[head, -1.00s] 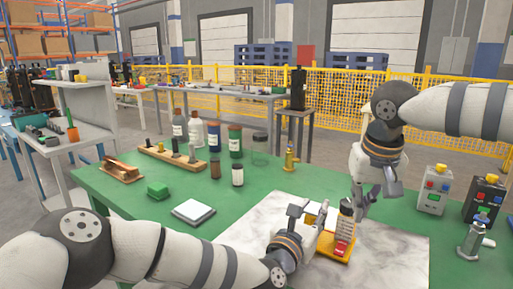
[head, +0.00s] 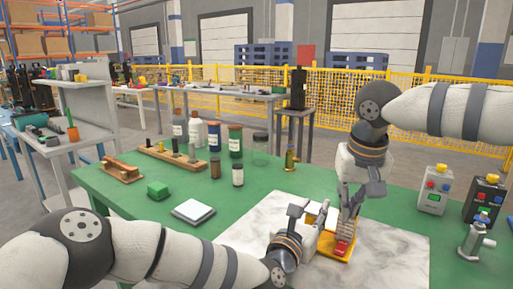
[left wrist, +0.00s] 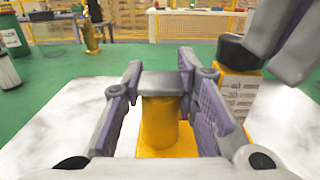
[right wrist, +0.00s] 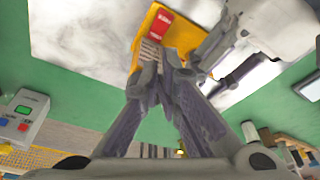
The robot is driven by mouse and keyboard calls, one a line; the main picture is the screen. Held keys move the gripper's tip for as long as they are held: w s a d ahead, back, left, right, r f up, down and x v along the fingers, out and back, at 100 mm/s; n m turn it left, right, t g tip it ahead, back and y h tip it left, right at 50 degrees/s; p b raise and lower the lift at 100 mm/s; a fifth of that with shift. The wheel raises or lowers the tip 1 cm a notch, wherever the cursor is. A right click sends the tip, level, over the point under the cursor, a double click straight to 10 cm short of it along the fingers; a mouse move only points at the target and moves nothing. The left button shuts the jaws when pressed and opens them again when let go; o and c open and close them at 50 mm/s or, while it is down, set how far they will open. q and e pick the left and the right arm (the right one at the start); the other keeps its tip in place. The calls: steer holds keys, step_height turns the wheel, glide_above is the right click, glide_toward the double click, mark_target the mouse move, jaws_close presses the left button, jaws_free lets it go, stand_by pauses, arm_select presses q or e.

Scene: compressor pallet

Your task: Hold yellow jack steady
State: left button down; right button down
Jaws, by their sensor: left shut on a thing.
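The yellow jack (head: 326,243) stands on the pale marbled mat, with a red piece on the front of its base. In the left wrist view its yellow cylinder (left wrist: 160,122) with a grey top sits between the fingers of my left gripper (left wrist: 160,80), which is shut on it. A pale block with printed markings and a black cap (left wrist: 237,52) rises beside the cylinder. My right gripper (right wrist: 164,65) points down at this block, its fingertips close together by the black cap. The fingers hide part of the block, and I cannot tell whether they grip it.
The marbled mat (head: 400,235) lies on a green table (head: 130,190). Two control boxes (head: 432,190) and a metal valve (head: 476,240) stand at the right.

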steer(key=shift+f, duration=0.2)
steer(key=w+v, duration=0.1)
steer(key=v, duration=0.5)
steer(key=shift+r, duration=0.2)
steer(key=shift+s+a, duration=0.1)
